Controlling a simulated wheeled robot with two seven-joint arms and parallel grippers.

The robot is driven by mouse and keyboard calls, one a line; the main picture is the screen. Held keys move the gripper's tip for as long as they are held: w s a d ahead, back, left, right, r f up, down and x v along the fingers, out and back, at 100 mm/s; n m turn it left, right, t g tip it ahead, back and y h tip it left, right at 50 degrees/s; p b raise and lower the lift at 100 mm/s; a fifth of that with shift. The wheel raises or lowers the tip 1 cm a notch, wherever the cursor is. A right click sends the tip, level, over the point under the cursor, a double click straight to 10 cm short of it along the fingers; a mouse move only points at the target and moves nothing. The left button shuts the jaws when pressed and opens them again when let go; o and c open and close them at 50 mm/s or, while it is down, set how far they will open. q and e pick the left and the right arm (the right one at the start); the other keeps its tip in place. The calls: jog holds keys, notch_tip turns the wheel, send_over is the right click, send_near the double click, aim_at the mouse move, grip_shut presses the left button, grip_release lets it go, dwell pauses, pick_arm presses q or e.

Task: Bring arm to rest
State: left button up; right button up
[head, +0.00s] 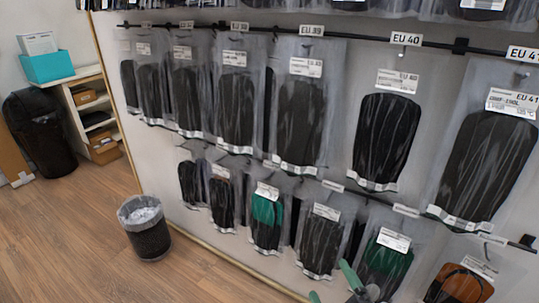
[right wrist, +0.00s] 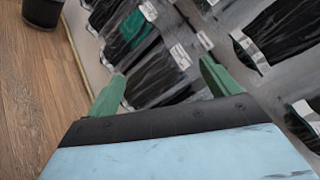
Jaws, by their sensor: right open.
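My right gripper (head: 333,286) shows at the bottom edge of the head view, with green fingertips in front of the lower row of hanging insole packs. In the right wrist view its two green fingers (right wrist: 162,88) stand wide apart with nothing between them. The gripper is open and empty, and it points toward the packs on the wall. I cannot tell from these views exactly how far it is from them. My left gripper is in neither view.
Packaged insoles (head: 387,130) hang in rows on a wall rail (head: 345,38) with size labels. A waste bin (head: 148,232) stands on the wood floor (head: 75,245). A black bin (head: 38,130) and a white shelf (head: 95,110) are at the far left. The floor between is clear.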

jog(key=s+a+f+n+g+y, duration=0.3)
jog(key=s+n+g, duration=0.55)
jog(key=n, duration=0.85)
jog(key=s+d+f+n+g+h, duration=0.2)
jog(key=s+d+n+h, duration=0.15)
jog(key=s+d, duration=0.2)
jog(key=s+d+f+n+g+h, duration=0.2)
jog(key=s+d+n+g+h, duration=0.15)
jog(key=d, duration=0.35)
pick_arm(q)
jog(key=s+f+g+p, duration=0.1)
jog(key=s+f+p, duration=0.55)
jog(key=p, duration=1.25)
pick_arm(e)
jog(key=s+f, duration=0.6)
jog(key=f, duration=0.2)
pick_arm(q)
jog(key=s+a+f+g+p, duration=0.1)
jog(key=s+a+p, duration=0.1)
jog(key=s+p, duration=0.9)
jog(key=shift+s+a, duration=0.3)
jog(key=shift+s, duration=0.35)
pick_arm(e)
jog(key=s+d+g, duration=0.1)
jog(key=s+d, duration=0.1)
jog(key=s, duration=1.1)
jog(key=shift+s+r+g, duration=0.35)
jog(key=shift+g, duration=0.05)
